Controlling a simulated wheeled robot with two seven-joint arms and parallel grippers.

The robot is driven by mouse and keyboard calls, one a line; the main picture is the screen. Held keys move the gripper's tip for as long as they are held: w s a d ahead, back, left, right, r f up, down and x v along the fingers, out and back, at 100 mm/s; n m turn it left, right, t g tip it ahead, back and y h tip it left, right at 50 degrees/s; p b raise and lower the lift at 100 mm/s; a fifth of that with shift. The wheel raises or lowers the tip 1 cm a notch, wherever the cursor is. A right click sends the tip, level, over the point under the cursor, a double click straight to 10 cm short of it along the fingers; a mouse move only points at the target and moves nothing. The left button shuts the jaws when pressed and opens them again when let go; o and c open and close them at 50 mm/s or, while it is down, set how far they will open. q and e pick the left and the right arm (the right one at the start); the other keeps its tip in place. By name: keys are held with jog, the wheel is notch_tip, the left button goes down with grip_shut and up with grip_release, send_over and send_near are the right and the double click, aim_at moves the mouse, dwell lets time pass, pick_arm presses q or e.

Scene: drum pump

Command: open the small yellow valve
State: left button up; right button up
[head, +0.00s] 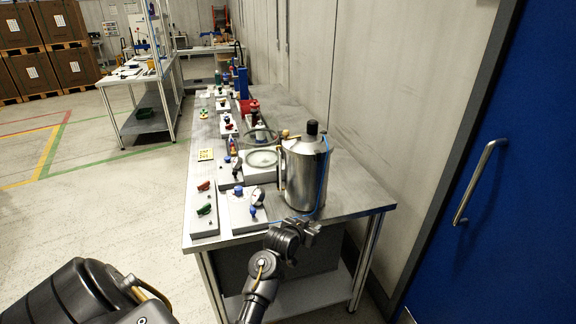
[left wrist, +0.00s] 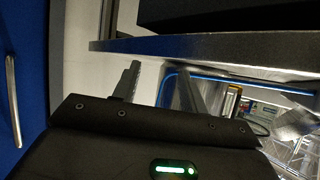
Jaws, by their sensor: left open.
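A small yellowish valve-like part (head: 284,134) shows at the upper left of the shiny metal tank (head: 306,170) on the bench. It is too small for me to tell how its handle is set. My left gripper (head: 308,229) is in front of the bench's near edge, below and apart from the tank and the yellowish part. In the left wrist view its two fingers (left wrist: 157,88) stand apart with nothing between them. My right gripper is not in view.
The metal bench (head: 350,205) carries a panel with red and green handles (head: 203,210), a blue-knobbed unit (head: 240,208) and a round glass-like vessel (head: 262,158). A blue hose (head: 326,165) runs down the tank. A blue door (head: 520,190) stands at right. Open floor lies left.

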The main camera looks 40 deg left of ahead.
pick_arm(q)
jog(key=a+r+t, duration=0.1)
jog(key=a+r, duration=0.1)
jog(key=r, duration=0.3)
jog(key=a+r+n+t+y, duration=0.1)
jog(key=a+r, duration=0.1)
jog(key=r, duration=0.3)
jog(key=w+a+r+y, duration=0.1)
jog(key=a+r, duration=0.1)
jog(key=r, duration=0.4)
jog(key=shift+w+n+t, duration=0.1)
jog(key=shift+n+t, duration=0.3)
jog(key=n+t+y, duration=0.1)
jog(key=n+y, duration=0.1)
jog(key=y, duration=0.1)
send_near(285, 136)
jog(key=w, duration=0.2)
jog(key=x, duration=0.3)
jog(key=p+x, duration=0.1)
jog(key=x, duration=0.2)
jog(key=p+x, duration=0.1)
jog(key=x, duration=0.2)
jog(key=shift+w+a+r, duration=0.15)
jog(key=shift+w+a, duration=0.1)
jog(key=shift+a, duration=0.25)
jog(key=shift+w+a, duration=0.25)
jog(key=shift+w, duration=0.3)
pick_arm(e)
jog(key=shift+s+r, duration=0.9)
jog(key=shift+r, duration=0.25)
